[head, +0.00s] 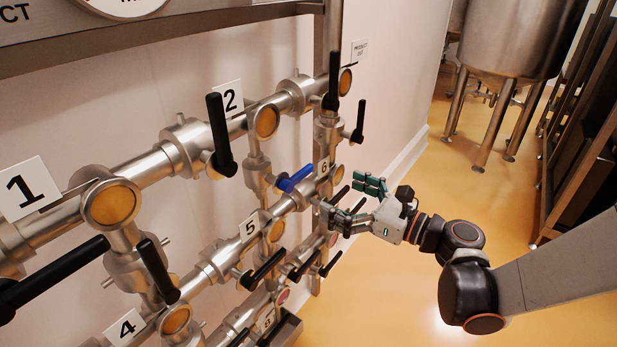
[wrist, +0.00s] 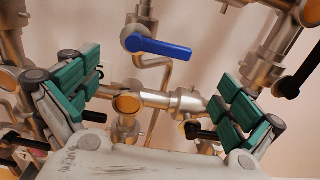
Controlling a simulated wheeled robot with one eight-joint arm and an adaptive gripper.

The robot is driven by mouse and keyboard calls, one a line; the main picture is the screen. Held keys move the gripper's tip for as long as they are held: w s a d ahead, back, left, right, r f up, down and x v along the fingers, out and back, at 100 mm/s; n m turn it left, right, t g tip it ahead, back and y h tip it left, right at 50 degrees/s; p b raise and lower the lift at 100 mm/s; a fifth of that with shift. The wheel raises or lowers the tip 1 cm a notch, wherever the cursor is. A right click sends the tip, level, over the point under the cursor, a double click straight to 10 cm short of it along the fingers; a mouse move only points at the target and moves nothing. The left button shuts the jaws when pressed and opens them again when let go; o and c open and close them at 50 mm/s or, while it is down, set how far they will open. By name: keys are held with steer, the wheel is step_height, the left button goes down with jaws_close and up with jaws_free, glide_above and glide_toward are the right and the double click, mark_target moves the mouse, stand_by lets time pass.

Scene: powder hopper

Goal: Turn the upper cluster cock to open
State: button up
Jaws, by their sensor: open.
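My gripper (head: 352,203) is open and empty, in front of the right end of the pipe rack; its green finger pads also show in the wrist view (wrist: 155,95). A blue lever cock (head: 295,180) sits left of the gripper. In the wrist view the blue lever (wrist: 160,47) lies ahead of and above the gap between the fingers, roughly horizontal, apart from both. Black lever cocks stand higher on the rack, one near-upright (head: 332,80) and one tilted (head: 358,120). I cannot tell which lever is the upper cluster cock.
A sight glass (wrist: 128,103) shows between the fingers. Floor (head: 400,280) is clear right of the rack; a steel tank (head: 520,35) stands behind.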

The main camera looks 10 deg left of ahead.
mark_target(302, 178)
steer(key=b+x, duration=0.1)
steer(key=x, duration=1)
steer(key=shift+a, duration=0.25)
steer(key=c, duration=1.3)
